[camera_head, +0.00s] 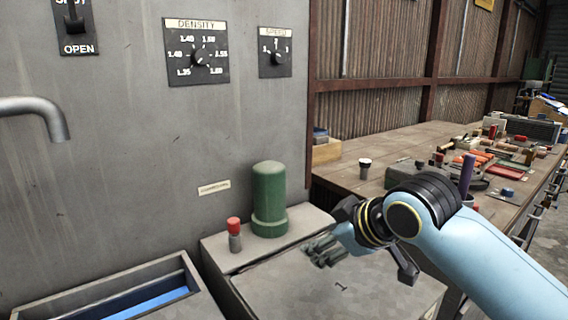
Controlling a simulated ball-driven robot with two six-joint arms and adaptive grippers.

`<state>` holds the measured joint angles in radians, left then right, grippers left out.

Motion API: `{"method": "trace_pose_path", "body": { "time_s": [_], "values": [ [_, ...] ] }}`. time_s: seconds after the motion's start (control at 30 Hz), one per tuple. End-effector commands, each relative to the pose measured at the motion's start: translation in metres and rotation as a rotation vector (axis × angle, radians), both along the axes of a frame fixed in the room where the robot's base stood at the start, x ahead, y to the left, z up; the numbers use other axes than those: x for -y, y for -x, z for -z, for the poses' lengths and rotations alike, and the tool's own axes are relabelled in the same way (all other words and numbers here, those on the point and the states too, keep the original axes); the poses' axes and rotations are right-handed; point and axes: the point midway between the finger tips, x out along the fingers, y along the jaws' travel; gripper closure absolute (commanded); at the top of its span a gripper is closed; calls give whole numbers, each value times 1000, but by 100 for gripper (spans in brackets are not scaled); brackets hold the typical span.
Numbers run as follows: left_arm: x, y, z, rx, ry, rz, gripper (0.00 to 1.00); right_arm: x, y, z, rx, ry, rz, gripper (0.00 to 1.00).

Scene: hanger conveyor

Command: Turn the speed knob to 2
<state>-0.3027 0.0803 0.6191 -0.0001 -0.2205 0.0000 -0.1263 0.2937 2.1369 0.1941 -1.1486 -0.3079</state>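The speed knob (277,58) is a small dark round knob on a black plate labelled SPEED, on the upper right of the grey wall panel. Marks 1, 2 and 3 stand around it; its pointer is too small to read surely. My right gripper (368,238) is at the end of the light blue arm, low and to the right of the knob and well apart from it. Its dark parts are seen at an angle, and its fingertips are not clear, so I cannot tell whether it is open. My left gripper is not in view.
A larger DENSITY dial (200,57) and an OPEN switch (77,28) are left of the knob. A green cylinder (269,195) and a red-capped piece (234,232) stand below. A cluttered wooden bench (400,147) is at right. A grey pipe (40,112) juts out at left.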

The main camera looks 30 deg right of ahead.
Motion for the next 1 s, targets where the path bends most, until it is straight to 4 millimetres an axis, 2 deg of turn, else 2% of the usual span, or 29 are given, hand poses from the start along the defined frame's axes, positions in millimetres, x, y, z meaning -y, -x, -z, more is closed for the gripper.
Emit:
{"method": "trace_pose_path", "body": {
  "time_s": [0.03, 0.07, 0.1, 0.17, 0.2, 0.3, 0.4, 0.43, 0.5, 0.6, 0.77, 1.0],
  "values": [
    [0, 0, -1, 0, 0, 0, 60, 7, -29, -26, 77, 29, -32, 44],
    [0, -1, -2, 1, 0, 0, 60, 11, -47, -43, 127, 49, -54, 44],
    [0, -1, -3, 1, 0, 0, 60, 18, -71, -69, 200, 79, -83, 44],
    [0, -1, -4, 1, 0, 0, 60, 29, -107, -114, 317, 131, -122, 44],
    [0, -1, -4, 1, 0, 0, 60, 38, -127, -146, 393, 168, -142, 44],
    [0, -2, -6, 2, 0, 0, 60, 57, -163, -217, 554, 247, -172, 44],
    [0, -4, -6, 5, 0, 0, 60, 71, -181, -268, 662, 303, -181, 44],
    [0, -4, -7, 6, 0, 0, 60, 74, -184, -279, 685, 313, -181, 44],
    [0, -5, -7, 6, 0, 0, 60, 79, -188, -296, 720, 333, -182, 44],
    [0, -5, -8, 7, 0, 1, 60, 82, -194, -306, 741, 342, -182, 44],
    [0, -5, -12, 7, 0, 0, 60, 80, -216, -307, 742, 337, -180, 44],
    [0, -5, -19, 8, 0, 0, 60, 77, -264, -307, 741, 337, -180, 44]
  ]
}}
